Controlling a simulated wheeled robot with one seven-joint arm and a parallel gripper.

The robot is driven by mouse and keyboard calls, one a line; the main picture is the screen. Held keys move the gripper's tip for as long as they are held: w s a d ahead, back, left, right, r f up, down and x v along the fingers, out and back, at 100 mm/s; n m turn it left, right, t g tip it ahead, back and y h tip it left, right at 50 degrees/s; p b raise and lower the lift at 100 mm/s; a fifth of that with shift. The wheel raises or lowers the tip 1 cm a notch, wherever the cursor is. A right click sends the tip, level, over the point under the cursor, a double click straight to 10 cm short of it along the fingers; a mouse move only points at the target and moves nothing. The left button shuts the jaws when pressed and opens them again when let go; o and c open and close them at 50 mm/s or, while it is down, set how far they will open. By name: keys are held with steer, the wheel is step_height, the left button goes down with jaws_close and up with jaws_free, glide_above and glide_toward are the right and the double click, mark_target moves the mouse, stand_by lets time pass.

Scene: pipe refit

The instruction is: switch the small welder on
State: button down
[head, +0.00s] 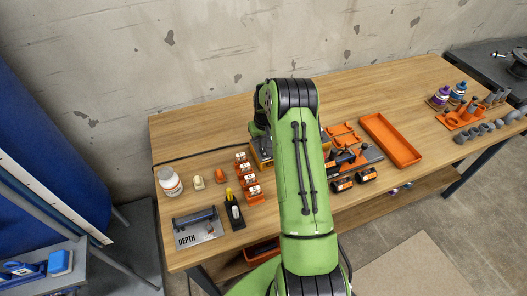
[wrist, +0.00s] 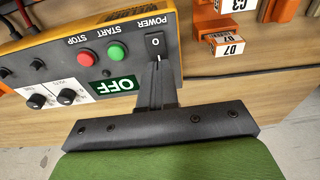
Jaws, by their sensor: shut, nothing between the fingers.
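The small welder is a yellow box with a dark front panel (wrist: 65,68), shown upside down in the wrist view. The panel has a black POWER rocker switch (wrist: 153,44) marked 0, a green START button (wrist: 117,51), a red STOP button (wrist: 86,60), knobs and a green sign (wrist: 115,87) reading OFF. My gripper (wrist: 157,66) is shut and empty, its fingertips just below the rocker in the picture; I cannot tell whether they touch it. In the head view the welder (head: 259,152) is mostly hidden behind my green arm.
Orange numbered blocks (head: 247,178) stand close beside the welder; one labelled 07 (wrist: 228,44) shows in the wrist view. A black cable (head: 200,156) runs left along the bench. An orange tray (head: 391,140) lies right of my arm.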

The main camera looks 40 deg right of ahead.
steer(key=shift+s+f+b, duration=0.1)
steer(key=shift+f+b, duration=0.45)
steer(key=shift+f, duration=0.2)
steer(key=shift+r, duration=0.1)
step_height(320, 180, up, 7)
steer(key=p, duration=0.4)
stand_by(0.4)
stand_by(0.4)
